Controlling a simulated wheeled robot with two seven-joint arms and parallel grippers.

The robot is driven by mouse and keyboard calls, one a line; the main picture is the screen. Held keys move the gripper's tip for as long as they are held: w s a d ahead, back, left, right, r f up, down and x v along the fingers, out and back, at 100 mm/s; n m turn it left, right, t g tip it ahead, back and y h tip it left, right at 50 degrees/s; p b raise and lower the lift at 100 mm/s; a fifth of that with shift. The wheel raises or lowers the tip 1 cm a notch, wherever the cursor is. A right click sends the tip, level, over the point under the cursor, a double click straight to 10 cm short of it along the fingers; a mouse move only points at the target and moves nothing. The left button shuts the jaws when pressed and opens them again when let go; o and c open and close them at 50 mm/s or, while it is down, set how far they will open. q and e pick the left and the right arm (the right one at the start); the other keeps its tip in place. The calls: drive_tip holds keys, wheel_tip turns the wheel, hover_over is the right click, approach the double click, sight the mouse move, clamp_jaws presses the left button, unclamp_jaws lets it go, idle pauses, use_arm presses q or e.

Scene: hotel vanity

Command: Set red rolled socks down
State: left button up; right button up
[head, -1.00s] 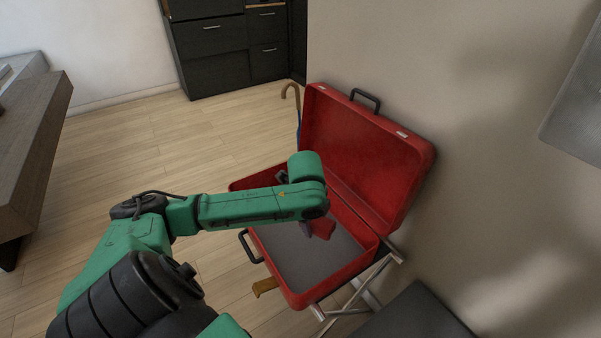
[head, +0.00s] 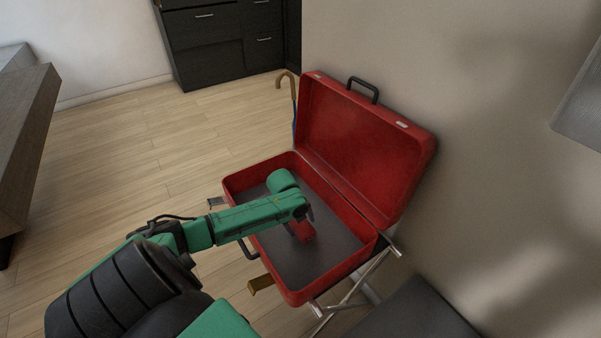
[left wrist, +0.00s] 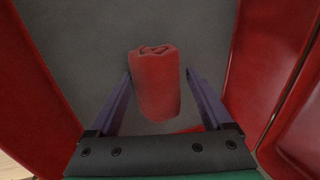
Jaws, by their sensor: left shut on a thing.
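The red rolled socks (head: 303,231) are inside the open red suitcase (head: 278,271), over its grey floor. In the left wrist view the socks (left wrist: 156,88) show as an upright red roll with the spiral end at the top. My left gripper (left wrist: 158,74) is shut on the socks, one finger on each side. In the head view my left gripper (head: 300,222) is down inside the suitcase and partly hidden by my wrist. I cannot tell whether the socks touch the suitcase floor.
The suitcase lid (head: 362,140) stands open on the wall side. The suitcase rests on a metal folding rack (head: 352,292). A cane (head: 293,95) stands behind it. A dark bench (head: 415,312) is at the lower right. The suitcase floor (head: 330,262) around the socks looks clear.

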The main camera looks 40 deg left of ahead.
sight(293, 228)
use_arm(q)
drive_tip(key=shift+f, duration=1.15)
drive_tip(key=shift+f, duration=0.1)
drive_tip(key=o, duration=1.1)
drive_tip(key=p+v, duration=0.3)
drive_tip(key=v, duration=0.8)
drive_tip(key=shift+r, duration=0.25)
drive_tip(key=shift+s+r, duration=0.1)
drive_tip(key=shift+r, duration=0.3)
